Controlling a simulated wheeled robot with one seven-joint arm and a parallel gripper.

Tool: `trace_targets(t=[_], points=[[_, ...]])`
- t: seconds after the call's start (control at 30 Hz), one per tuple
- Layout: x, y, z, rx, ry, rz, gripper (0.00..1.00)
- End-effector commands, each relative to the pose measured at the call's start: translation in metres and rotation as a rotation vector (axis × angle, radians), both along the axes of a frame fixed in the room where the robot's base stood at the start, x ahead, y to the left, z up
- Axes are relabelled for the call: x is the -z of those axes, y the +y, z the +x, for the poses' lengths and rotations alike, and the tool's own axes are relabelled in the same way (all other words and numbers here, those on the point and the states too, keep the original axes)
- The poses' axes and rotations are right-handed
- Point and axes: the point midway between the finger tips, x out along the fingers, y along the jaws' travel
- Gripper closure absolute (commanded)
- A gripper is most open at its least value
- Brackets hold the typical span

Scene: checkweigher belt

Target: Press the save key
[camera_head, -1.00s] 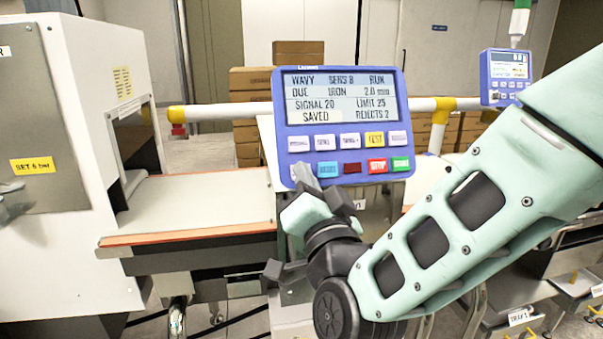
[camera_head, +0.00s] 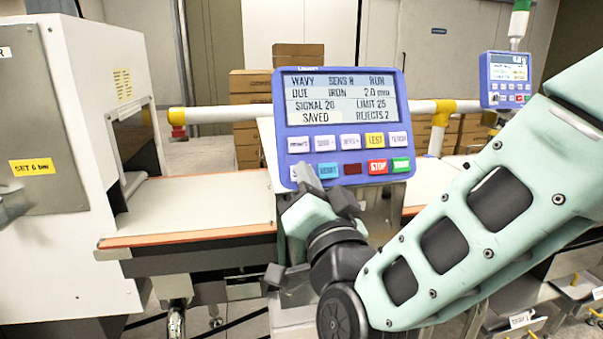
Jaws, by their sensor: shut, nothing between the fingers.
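The blue control panel (camera_head: 282,120) stands upright at the middle of the view. Its screen (camera_head: 340,98) shows "SAVED" at the lower left, with "SIGNAL 20", "LIMIT 25" and "REJECTS 2". Below the screen are two rows of keys. At the left end of the lower row is a white key (camera_head: 295,174) with a label starting with "S", mostly hidden behind my gripper. My gripper (camera_head: 309,178) is shut and empty, its tip in front of that key's right part. I cannot tell whether the tip touches it.
A blue reset key (camera_head: 328,171) lies just right of my gripper's tip, then dark red, red STOP and green keys. The belt (camera_head: 200,200) and white machine housing (camera_head: 95,120) are at the left. A second blue panel (camera_head: 506,80) stands at the back right.

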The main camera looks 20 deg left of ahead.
Motion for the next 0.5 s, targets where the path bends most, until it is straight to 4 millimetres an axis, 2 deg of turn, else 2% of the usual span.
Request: trace_targets(t=[0.17, 0.5], points=[[-0.001, -0.001, -0.001, -0.001, -0.001, 0.0, 1.0], [-0.015, -0.015, -0.025, -0.002, -0.001, 0.0, 1.0]])
